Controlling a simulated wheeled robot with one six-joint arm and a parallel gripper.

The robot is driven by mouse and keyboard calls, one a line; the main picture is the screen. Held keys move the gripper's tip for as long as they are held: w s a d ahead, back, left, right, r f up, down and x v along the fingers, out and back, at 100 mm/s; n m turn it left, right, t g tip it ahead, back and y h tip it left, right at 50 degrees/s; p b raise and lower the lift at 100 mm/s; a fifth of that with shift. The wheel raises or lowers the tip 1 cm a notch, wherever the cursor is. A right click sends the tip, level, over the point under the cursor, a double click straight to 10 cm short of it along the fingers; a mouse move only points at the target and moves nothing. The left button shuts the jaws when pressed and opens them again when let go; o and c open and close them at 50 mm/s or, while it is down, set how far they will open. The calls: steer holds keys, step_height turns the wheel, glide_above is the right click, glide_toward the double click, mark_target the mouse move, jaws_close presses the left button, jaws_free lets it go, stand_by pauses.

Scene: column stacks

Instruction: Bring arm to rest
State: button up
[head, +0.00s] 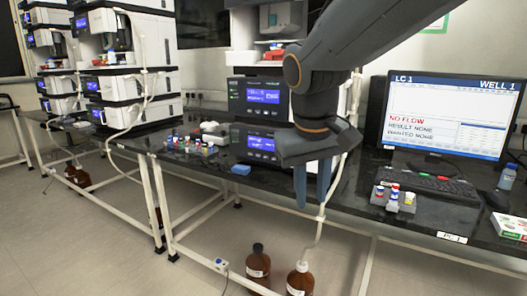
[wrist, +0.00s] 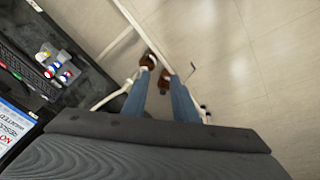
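My gripper (head: 312,192) hangs from my grey arm (head: 340,70), pointing down in front of the black bench's front edge in the head view. Its two blue fingers stand apart with nothing held between them. In the wrist view the fingers of my gripper (wrist: 160,76) are also apart, over the floor. Brown bottles on the floor show beyond the fingertips, well below them. The arm is extended over the bench front and hides part of the instruments behind it.
The black bench (head: 400,215) carries stacked instruments (head: 255,97), a monitor (head: 440,110), a keyboard (head: 430,184) and a grey vial rack (head: 394,198). More vials (head: 190,146) and a blue block (head: 241,169) lie left. Brown bottles (head: 300,280) stand on the floor.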

steer(key=s+d+f+g+y, duration=0.1)
steer(key=s+f+g+y, duration=0.15)
steer(key=s+f, duration=1)
steer(key=s+d+r+m+h+p, duration=0.1)
steer(key=d+r+m+p, duration=0.2)
steer(key=d+r+p, duration=0.5)
steer(key=p, duration=0.7)
steer(key=shift+s+d+r, duration=0.3)
steer(key=shift+s+d, duration=0.05)
steer(key=shift+s, duration=0.05)
steer(key=shift+g+h, duration=0.25)
